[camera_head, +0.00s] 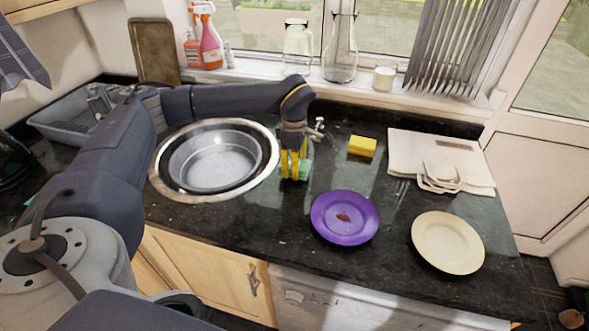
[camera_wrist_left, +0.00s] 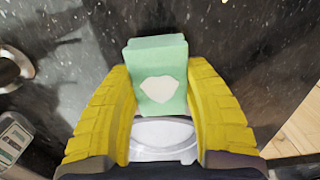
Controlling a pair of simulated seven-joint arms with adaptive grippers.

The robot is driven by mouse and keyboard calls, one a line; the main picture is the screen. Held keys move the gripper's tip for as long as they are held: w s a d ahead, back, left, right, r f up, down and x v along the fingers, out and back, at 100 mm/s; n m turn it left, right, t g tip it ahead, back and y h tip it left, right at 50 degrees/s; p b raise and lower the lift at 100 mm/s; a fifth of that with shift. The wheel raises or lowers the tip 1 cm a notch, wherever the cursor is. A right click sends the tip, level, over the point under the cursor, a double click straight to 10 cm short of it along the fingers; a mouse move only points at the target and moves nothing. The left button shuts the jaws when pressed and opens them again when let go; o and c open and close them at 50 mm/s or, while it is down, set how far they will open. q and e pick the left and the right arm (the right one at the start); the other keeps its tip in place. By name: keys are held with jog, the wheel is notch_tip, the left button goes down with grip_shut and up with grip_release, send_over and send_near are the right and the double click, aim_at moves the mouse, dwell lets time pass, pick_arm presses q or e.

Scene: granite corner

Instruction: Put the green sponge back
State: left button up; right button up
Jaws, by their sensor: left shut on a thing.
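The green sponge (camera_head: 303,169) is at my left gripper on the dark counter, just right of the sink. My left gripper (camera_head: 293,172) points down, its yellow fingers shut on the sponge. In the left wrist view the pale green sponge (camera_wrist_left: 157,72), with a whitish patch on its face, sits between the two yellow fingers (camera_wrist_left: 163,105). I cannot tell whether the sponge touches the counter. My right gripper is not in view.
A metal basin (camera_head: 215,163) sits in the round sink at left. A yellow sponge (camera_head: 362,146) lies behind a purple plate (camera_head: 345,232) holding a brown scrap. A cream plate (camera_head: 447,246) and folded cloth (camera_head: 405,158) are at right. A tap (camera_head: 318,127) stands close behind the gripper.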

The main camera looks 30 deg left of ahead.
pick_arm(q)
jog(key=shift+f, duration=0.85)
jog(key=shift+f, duration=0.1)
jog(key=o, duration=1)
notch_tip(320, 180, up, 12)
jog(key=shift+r, duration=0.15)
